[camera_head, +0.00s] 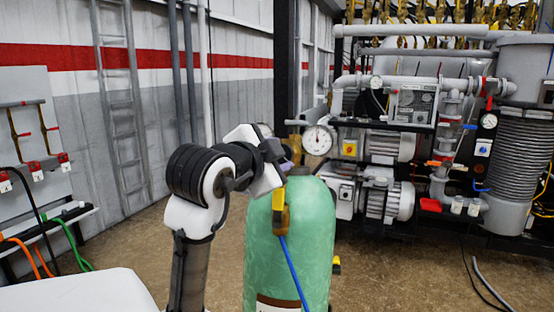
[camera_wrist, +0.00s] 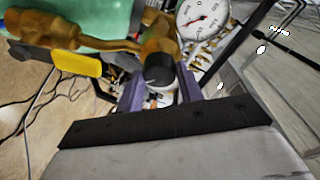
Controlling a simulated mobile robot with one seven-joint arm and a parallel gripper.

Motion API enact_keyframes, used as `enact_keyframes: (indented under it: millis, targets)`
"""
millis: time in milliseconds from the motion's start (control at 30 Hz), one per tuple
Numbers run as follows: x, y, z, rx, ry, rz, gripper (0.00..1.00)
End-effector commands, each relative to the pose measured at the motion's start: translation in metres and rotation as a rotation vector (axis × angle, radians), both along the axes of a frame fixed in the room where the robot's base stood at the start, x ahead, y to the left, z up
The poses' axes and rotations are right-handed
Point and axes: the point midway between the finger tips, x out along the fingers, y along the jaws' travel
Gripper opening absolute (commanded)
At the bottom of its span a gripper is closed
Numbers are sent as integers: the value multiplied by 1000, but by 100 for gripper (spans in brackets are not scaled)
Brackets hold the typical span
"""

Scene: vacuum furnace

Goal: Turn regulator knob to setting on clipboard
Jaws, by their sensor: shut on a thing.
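The black regulator knob (camera_wrist: 159,71) sits on a brass regulator body (camera_wrist: 160,40) in the wrist view. My gripper (camera_wrist: 160,88) has its two purple fingers on either side of the knob and is shut on it. A round white gauge (camera_wrist: 203,17) with a red needle is just beyond the knob; it also shows in the head view (camera_head: 317,139). The regulator is on top of a green gas cylinder (camera_head: 290,245). In the head view my gripper (camera_head: 286,167) is at the cylinder top and my wrist hides the knob. I cannot make out a clipboard.
A yellow part (camera_head: 279,199) with a blue hose (camera_head: 293,270) hangs at the cylinder's front. Furnace machinery with pumps (camera_head: 390,145) stands behind on the right. A ladder (camera_head: 118,90) and a grey panel (camera_head: 35,130) are on the left. Brown floor (camera_head: 400,270) is open on the right.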

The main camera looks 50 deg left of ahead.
Motion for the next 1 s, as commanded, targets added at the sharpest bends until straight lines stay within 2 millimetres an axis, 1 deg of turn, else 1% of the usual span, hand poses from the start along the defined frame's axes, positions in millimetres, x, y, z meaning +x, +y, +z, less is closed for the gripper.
enact_keyframes:
  millis: [300,833,867,1000]
  targets:
    - [0,0,0,86,73,-30,14]
    - [0,0,0,103,85,-34,14]
    - [0,0,0,102,85,-34,39]
    - [0,0,0,102,85,-34,57]
